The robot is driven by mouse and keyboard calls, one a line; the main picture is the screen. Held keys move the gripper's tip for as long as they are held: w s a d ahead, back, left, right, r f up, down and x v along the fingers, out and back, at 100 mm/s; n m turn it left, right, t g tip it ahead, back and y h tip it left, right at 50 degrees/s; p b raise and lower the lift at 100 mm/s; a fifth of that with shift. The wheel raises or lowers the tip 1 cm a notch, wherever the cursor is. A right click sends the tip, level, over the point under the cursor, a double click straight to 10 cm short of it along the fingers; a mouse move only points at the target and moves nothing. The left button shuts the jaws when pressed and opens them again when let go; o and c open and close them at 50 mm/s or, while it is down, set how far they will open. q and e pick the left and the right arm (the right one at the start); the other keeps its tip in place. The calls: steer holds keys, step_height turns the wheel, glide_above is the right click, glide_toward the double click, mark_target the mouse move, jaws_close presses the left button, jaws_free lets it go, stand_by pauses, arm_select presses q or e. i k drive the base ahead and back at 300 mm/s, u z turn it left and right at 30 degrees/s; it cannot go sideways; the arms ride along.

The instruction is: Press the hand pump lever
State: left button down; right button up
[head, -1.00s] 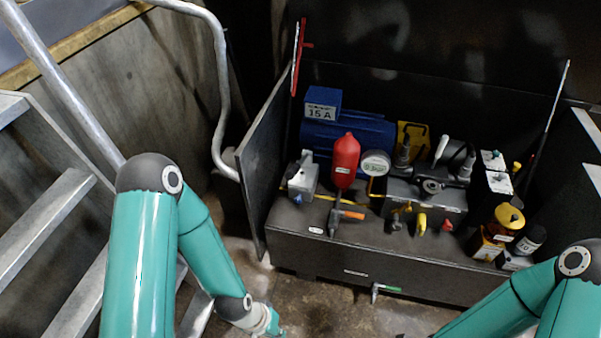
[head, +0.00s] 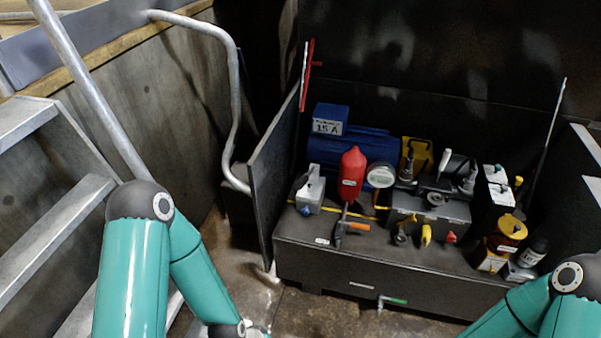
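The hydraulic unit stands in an open dark cabinet (head: 390,262) in the head view. On its right part is a grey block (head: 428,210) with valves and a short pale lever (head: 443,165) pointing up. A long thin rod (head: 547,135) also stands up at the cabinet's right side. I cannot tell for certain which of these is the hand pump lever. My arms come in low at the left and the right, apart from the unit. Both of my grippers are below the picture edge and out of sight.
A blue motor (head: 345,148), a red bottle (head: 352,172) and a round gauge (head: 380,176) crowd the cabinet. Bottles (head: 510,229) stand at its right end. A metal handrail (head: 237,90) and steps (head: 50,220) are at the left. Some floor before the cabinet is clear.

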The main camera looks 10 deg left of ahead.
mark_target(299, 185)
steer(key=u, duration=0.05)
steer(key=i, duration=0.95)
steer(key=z, duration=0.05)
